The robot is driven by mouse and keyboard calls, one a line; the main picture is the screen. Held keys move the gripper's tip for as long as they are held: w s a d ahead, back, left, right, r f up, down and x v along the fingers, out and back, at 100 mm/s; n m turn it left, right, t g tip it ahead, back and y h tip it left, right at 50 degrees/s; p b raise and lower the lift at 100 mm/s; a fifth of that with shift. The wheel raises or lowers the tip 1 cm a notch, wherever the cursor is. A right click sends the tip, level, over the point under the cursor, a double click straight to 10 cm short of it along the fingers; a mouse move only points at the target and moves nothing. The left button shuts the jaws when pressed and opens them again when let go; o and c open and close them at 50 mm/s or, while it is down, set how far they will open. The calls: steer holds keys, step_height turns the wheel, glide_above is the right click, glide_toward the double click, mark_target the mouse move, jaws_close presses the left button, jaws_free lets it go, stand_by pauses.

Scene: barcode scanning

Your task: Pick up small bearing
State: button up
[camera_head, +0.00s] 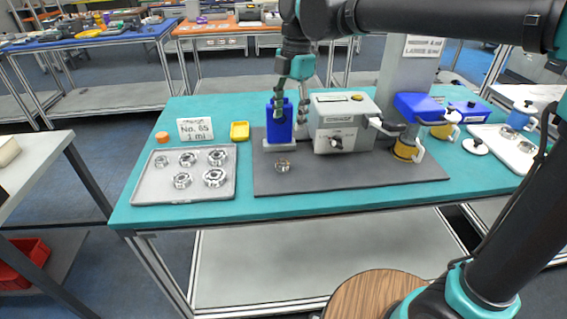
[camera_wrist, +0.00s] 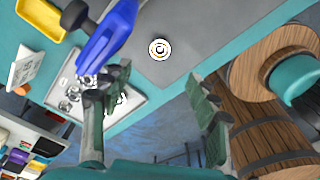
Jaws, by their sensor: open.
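A small metal ring-shaped bearing (camera_head: 283,166) lies alone on the dark grey mat, in front of a blue upright device. It also shows in the wrist view (camera_wrist: 159,50) as a ring with a pale centre, beyond and between my fingertips. Several other bearings of differing sizes sit in the grey tray (camera_head: 143,190) on the left; the smallest-looking one (camera_head: 162,162) is at its back left. I cannot tell which bearing the task names. My gripper (camera_head: 290,105) is open and empty, in the air near the blue device. Its two fingers stand wide apart in the wrist view (camera_wrist: 158,82).
The blue device (camera_head: 279,130) and a grey box machine (camera_head: 345,110) stand on the mat (camera_head: 320,183). A yellow bin (camera_head: 239,131), a sign (camera_head: 195,129) and an orange cap (camera_head: 162,137) are behind the tray. The mat's front right is clear.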

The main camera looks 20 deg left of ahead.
mark_target(283, 163)
steer(key=f, duration=0.4)
steer(key=s+f, duration=0.1)
steer(key=f, duration=0.7)
steer(key=shift+s+a+f, duration=0.35)
steer(key=shift+a+f, duration=0.05)
steer(key=shift+c, duration=0.4)
steer(key=c, duration=1.2)
